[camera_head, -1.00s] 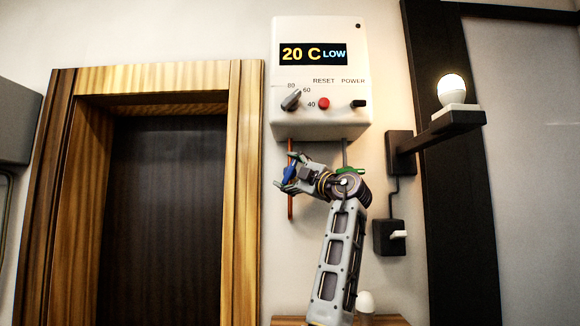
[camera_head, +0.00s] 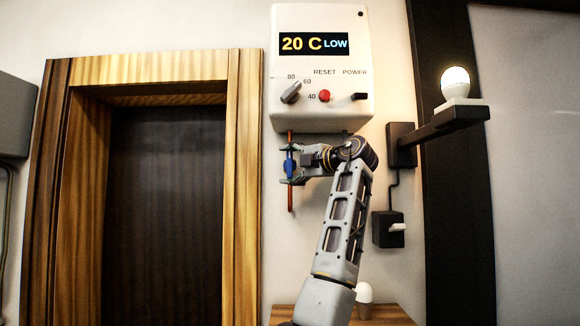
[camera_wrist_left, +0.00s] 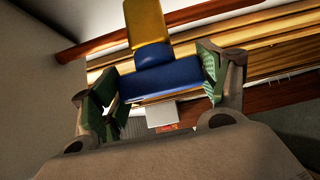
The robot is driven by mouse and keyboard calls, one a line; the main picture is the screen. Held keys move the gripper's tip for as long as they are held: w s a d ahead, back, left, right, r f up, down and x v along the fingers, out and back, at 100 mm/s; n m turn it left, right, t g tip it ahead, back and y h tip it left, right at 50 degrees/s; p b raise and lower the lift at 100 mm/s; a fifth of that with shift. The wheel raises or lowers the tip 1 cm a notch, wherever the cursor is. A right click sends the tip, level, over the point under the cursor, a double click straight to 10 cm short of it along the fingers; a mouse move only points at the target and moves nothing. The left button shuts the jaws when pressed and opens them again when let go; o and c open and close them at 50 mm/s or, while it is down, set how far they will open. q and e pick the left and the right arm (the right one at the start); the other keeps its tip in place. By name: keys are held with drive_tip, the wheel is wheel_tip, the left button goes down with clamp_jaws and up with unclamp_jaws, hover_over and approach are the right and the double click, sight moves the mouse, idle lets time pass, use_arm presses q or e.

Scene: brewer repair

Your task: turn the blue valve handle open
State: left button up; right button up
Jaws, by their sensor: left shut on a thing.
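The blue valve handle (camera_head: 290,164) sits on the copper pipe (camera_head: 291,199) under the white brewer box. It stands upright, roughly in line with the pipe. My left gripper (camera_head: 291,165) reaches it from the right and is shut on it. In the left wrist view the blue handle (camera_wrist_left: 160,82) lies between the two green-padded fingers of the gripper (camera_wrist_left: 160,90). A yellow part (camera_wrist_left: 145,22) joins the handle there. My right gripper is not in view.
The white brewer box (camera_head: 340,118) is just above the gripper, its display reading 20 C LOW. A lamp bracket (camera_head: 440,130) and a wall switch (camera_head: 388,229) are to the right. A wooden door frame (camera_head: 245,200) is close on the left. A small wooden shelf (camera_head: 395,314) is below.

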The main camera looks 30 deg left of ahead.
use_arm(q)
drive_tip(key=shift+f, duration=0.1)
drive_tip(key=o, duration=1)
drive_tip(key=shift+v, duration=6)
